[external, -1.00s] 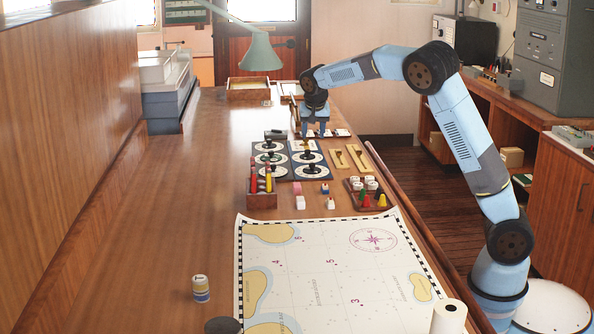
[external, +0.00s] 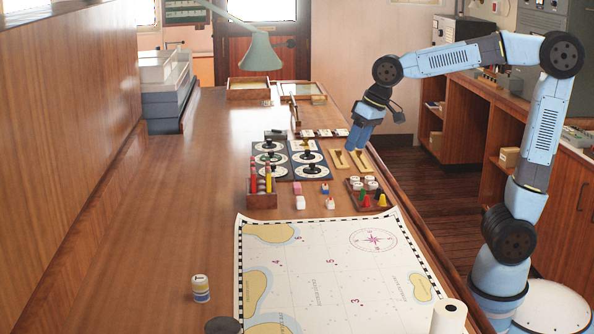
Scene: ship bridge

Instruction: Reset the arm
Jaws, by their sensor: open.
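My blue arm reaches in from the right, bent up high and folded back. My gripper (external: 355,149) points down above the table's right edge, near two small wooden trays with brass-coloured pieces (external: 350,160). It is open, and I see nothing held in it. Its fingertips appear just above or beside the trays; the exact height is hard to tell.
The long wooden table (external: 160,225) holds a sea chart (external: 320,285), a wooden pencil box (external: 262,200), dial cards (external: 308,158) and a tray of coloured pegs (external: 375,205). A green lamp (external: 260,53) hangs over the back. The table's left half is mostly clear.

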